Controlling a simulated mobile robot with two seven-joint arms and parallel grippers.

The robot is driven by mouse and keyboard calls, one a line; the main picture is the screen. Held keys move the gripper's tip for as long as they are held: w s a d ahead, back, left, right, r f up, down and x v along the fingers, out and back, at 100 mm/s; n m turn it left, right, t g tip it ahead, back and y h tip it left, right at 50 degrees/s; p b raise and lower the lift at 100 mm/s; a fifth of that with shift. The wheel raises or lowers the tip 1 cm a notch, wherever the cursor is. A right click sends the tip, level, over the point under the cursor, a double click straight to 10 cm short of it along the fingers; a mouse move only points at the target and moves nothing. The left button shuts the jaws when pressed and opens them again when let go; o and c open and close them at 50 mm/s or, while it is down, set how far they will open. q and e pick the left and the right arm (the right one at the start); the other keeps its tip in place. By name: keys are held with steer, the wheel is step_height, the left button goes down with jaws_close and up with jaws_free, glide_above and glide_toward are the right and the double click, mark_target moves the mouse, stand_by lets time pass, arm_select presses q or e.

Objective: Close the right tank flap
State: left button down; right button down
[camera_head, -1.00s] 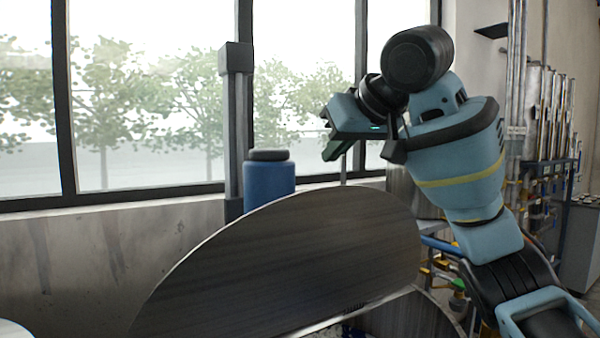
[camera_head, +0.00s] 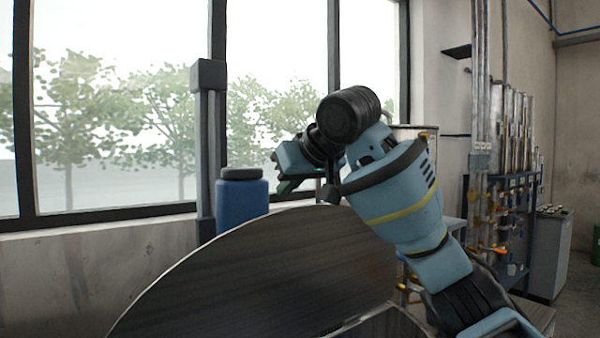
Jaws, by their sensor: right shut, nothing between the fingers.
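The tank flap (camera_head: 270,270) is a large, dark grey, round metal lid. It stands raised and tilted in the lower middle of the head view. Part of the tank's rim and opening (camera_head: 385,322) shows below it at the lower right. My right gripper (camera_head: 283,183) is behind the flap's upper edge, at its far side, and points left and down. It is shut and empty; the fingertips are small and partly hidden by the flap's edge or close to it. Whether it touches the flap I cannot tell. My left gripper is not in view.
A blue cylinder with a dark cap (camera_head: 242,197) and a grey post (camera_head: 208,140) stand behind the flap, left of my right gripper. Pipes and valves (camera_head: 510,190) line the wall at right, with a grey cabinet (camera_head: 550,252) beside them. Windows fill the back.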

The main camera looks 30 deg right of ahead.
steer(key=shift+s+d+f, duration=0.1)
steer(key=shift+s+f, duration=0.2)
steer(key=shift+s, duration=0.2)
steer(key=shift+s+d+f, duration=0.1)
steer(key=shift+s+f, duration=0.15)
steer(key=shift+s, duration=0.25)
steer(key=shift+s+f, duration=0.25)
steer(key=shift+s, duration=0.35)
steer(key=shift+d+f, duration=0.1)
steer(key=shift+d, duration=0.05)
